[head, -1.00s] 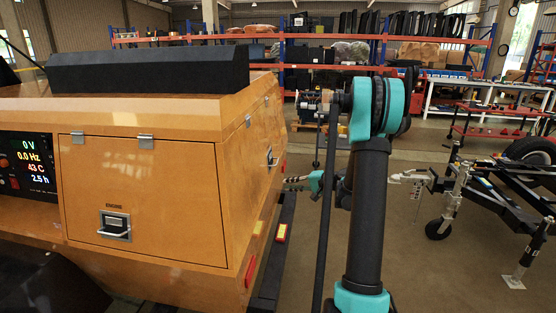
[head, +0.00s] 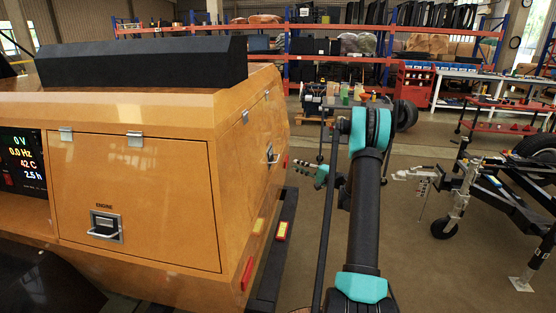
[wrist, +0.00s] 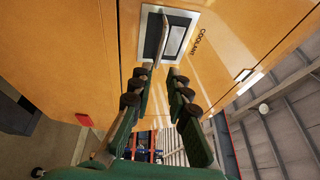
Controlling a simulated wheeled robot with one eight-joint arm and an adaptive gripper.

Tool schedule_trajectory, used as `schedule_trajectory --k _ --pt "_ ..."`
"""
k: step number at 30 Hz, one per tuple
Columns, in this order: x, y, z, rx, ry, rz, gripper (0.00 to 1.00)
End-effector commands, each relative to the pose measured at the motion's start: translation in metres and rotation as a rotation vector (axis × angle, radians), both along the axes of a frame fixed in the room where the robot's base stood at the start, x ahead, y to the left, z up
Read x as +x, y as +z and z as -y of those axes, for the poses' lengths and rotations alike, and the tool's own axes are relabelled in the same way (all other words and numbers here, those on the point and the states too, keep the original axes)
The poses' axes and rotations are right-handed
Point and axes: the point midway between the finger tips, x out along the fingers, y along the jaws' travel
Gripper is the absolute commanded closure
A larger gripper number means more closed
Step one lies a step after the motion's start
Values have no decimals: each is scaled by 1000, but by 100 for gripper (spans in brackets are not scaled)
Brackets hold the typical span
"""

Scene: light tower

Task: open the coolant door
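The coolant door (head: 250,160) is the orange panel on the tower's right side, seen at a steep angle in the head view, with hinges on its top edge. In the wrist view the metal latch (wrist: 168,36) sits close, beside the word COOLANT. My gripper (wrist: 160,69) points at the latch; its two fingers are apart with nothing seen between them. The fingertips are near the latch's lower edge; I cannot tell whether they touch it. In the head view my gripper (head: 306,166) is small beside the tower's right side.
The engine door (head: 140,190) with its own latch (head: 106,227) is shut on the tower's front. A dark bumper (head: 275,250) runs along the tower's right base. A trailer frame (head: 480,190) stands at right. Shelves (head: 330,60) line the back.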

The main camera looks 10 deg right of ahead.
Motion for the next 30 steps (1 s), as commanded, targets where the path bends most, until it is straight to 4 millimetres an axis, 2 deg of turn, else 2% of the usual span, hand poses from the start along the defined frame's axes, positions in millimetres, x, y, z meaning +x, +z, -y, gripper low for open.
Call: schedule_trajectory --k 3,15,21,30 --pt "16 2 -20 0 3 0 84" --pt "62 7 -74 -1 2 0 84" --pt "73 8 -85 -1 0 0 84" --pt "74 8 -87 -1 0 0 84"
